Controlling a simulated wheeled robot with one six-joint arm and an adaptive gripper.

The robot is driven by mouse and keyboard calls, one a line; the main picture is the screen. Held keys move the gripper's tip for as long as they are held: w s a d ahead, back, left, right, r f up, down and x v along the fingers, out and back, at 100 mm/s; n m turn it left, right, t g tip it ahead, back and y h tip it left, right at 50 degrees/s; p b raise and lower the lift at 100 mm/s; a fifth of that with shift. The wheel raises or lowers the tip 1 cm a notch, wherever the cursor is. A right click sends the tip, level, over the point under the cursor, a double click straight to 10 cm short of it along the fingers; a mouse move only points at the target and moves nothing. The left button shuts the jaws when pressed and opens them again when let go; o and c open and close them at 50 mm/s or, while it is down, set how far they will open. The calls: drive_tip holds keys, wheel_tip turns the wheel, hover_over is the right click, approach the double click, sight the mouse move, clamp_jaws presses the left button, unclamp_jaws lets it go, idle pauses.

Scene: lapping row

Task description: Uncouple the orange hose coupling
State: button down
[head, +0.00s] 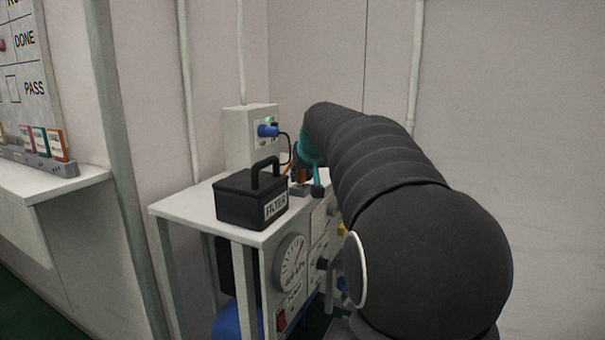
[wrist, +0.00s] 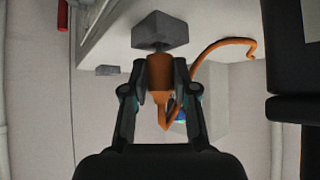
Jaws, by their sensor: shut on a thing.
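The orange hose coupling (wrist: 159,78) is between my gripper's two fingers in the wrist view. My gripper (wrist: 160,92) is shut on it, with a finger against each side. A grey angular block (wrist: 160,30) sits directly at the coupling's far end; I cannot tell whether the two are joined. An orange hose (wrist: 222,44) curves away to the right of the coupling. In the head view my gripper (head: 312,178) is over the back of the bench, largely hidden by my dark arm, and only bits of orange show there.
A black case labelled FILTER (head: 250,205) stands on the white bench (head: 190,205), left of my gripper. A grey box with a blue plug (head: 267,131) and dark cable stands behind. A gauge (head: 290,262) is on the bench's front panel. The wall is close behind.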

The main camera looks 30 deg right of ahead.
drive_tip(key=shift+f+b, duration=0.3)
drive_tip(key=shift+f, duration=0.2)
drive_tip(key=c, duration=0.8)
unclamp_jaws()
drive_tip(key=v, duration=1.2)
